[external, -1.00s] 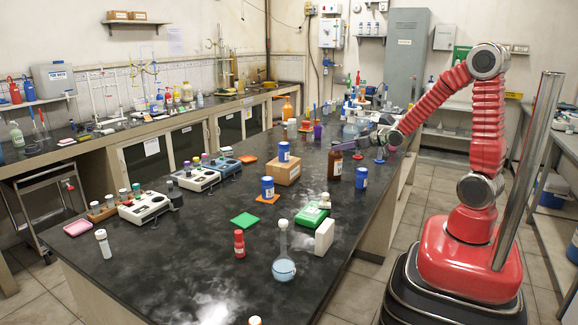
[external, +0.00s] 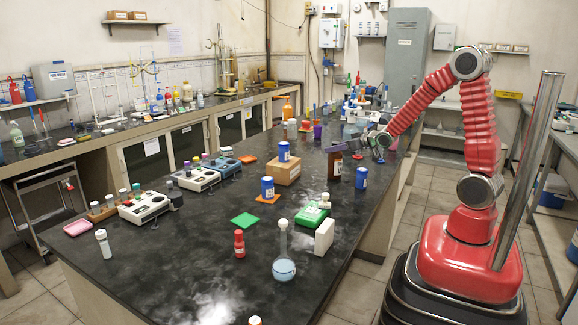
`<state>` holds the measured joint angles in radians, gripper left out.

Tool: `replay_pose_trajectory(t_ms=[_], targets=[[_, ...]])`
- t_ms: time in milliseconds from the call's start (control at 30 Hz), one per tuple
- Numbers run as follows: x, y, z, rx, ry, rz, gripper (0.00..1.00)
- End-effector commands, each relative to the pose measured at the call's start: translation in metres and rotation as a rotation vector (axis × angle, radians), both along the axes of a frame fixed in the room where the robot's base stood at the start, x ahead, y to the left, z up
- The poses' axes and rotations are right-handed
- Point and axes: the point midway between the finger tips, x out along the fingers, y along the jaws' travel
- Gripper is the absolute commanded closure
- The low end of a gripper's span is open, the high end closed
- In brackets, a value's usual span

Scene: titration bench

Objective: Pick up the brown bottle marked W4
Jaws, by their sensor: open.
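A brown bottle (external: 334,166) with a pale label stands upright on the black bench top, right of the cardboard box; its marking is too small to read. My gripper (external: 352,146) reaches in from the right at about the height of the bottle's upper part. Its jaws are open, with the fingertips close beside the bottle's neck in the picture. I cannot tell whether they touch it or stand around it.
A blue bottle (external: 361,178) stands just right of the brown bottle. The cardboard box (external: 286,171) with a blue container on top is to its left. Several colourful bottles crowd the bench behind. The dark bench top (external: 190,265) is largely clear at the front left.

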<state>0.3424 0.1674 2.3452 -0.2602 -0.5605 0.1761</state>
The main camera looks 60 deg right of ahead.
Motion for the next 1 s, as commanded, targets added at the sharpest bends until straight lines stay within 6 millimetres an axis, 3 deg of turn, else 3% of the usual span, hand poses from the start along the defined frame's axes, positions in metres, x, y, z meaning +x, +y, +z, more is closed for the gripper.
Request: replay_pose_trajectory(t_ms=[100,833,1000], targets=[[-0.0001,0.0,0.0,0.0,0.0,0.0,0.49],[-0.0007,0.0002,-0.0013,0.001,0.003,0.0,1.0],[-0.0011,0.0002,-0.0021,0.001,0.005,0.0,1.0]])
